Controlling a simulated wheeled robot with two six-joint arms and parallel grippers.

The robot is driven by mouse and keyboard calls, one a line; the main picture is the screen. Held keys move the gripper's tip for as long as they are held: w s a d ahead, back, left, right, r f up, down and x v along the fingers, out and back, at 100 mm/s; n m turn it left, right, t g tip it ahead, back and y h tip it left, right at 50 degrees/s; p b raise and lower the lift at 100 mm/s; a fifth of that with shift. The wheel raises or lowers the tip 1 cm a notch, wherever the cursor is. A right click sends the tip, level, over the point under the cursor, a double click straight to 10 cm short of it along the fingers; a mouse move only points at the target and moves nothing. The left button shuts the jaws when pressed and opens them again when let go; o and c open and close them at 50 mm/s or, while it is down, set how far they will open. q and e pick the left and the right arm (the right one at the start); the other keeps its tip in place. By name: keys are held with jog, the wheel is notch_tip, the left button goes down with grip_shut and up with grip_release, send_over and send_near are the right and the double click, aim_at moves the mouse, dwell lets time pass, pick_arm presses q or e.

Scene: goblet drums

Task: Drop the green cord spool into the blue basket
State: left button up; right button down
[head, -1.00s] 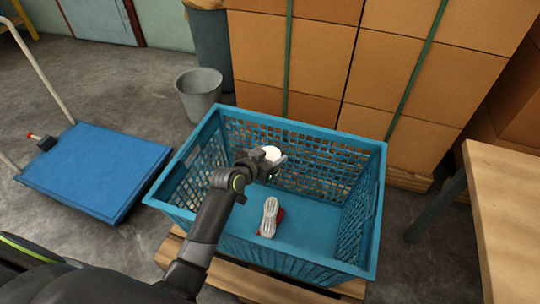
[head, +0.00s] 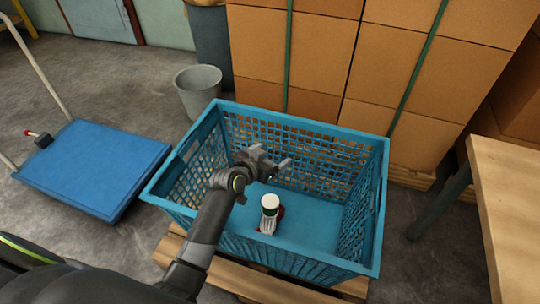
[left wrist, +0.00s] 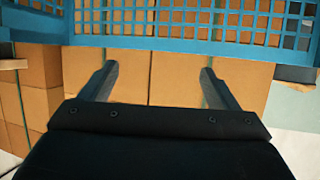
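The green cord spool (head: 270,206), with a white top and a green band, is inside the blue basket (head: 376,215), over a white bundle (head: 267,225) on the basket floor. I cannot tell whether it rests on the bundle or is still in the air. My left gripper (head: 278,170) is open and empty above the spool, inside the basket's outline. In the left wrist view its two fingers (left wrist: 158,72) stand apart with nothing between them, and the basket's lattice wall shows at the top. My right gripper is not in view.
A red item (head: 281,212) shows partly beside the bundle. The basket stands on a wooden pallet (head: 252,282). Stacked cardboard boxes (head: 395,75) are behind it, a grey bucket (head: 197,92) behind left, a blue cart (head: 92,168) at left, a wooden table (head: 508,205) at right.

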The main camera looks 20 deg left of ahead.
pick_arm(q)
jog(key=p+v, duration=0.4)
jog(key=v, duration=1.3)
jog(key=shift+s, duration=0.25)
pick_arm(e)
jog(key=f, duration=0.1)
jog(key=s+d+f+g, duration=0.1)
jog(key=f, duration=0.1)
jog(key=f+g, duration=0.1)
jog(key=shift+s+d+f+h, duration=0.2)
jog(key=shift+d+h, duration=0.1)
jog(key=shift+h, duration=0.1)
